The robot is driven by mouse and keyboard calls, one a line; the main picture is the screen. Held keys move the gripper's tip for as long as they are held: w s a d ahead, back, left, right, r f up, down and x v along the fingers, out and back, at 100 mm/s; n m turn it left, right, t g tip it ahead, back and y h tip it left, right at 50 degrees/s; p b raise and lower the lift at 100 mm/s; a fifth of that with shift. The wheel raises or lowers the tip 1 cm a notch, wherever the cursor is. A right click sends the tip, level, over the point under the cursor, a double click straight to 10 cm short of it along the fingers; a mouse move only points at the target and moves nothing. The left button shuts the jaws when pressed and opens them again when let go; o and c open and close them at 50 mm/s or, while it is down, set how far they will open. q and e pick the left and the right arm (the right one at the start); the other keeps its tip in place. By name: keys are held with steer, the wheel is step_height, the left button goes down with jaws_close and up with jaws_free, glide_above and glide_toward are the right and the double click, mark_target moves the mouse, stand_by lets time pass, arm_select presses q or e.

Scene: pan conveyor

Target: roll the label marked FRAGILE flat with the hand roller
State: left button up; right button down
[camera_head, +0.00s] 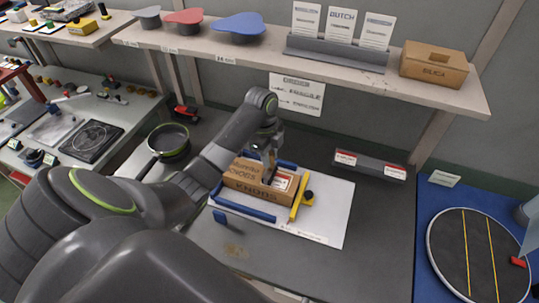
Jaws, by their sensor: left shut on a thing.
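A brown cardboard box (246,184) with printing on its sides lies on a white sheet (332,205) on the grey table. A white and red label (281,182) lies on the right part of the box's top; its wording is too small to read. My left gripper (269,170) points down over the box top, just left of the label. It is shut on a small dark thing, apparently the hand roller, mostly hidden by the fingers. I cannot tell whether the roller touches the label. My right gripper is not in view.
Blue bars (242,208) and a yellow bar (300,201) with a knob flank the box. A grey holder (370,166) with red and white labels stands behind right. A black pan (169,141) is at the left. A shelf (270,58) overhangs the back.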

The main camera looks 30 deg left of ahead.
arm_select(q)
steer(key=shift+d, duration=0.2)
steer(key=shift+w+d+p, duration=0.25)
steer(key=shift+d+p, duration=0.05)
steer(key=shift+d, duration=0.7)
steer(key=shift+d, duration=0.15)
steer(key=shift+w+d, duration=0.25)
steer(key=shift+d, duration=0.75)
steer(key=shift+a, duration=0.1)
steer(key=shift+s+a+p, duration=0.25)
steer(key=shift+a+p, duration=0.5)
steer(key=shift+a, duration=0.4)
steer(key=shift+a, duration=0.15)
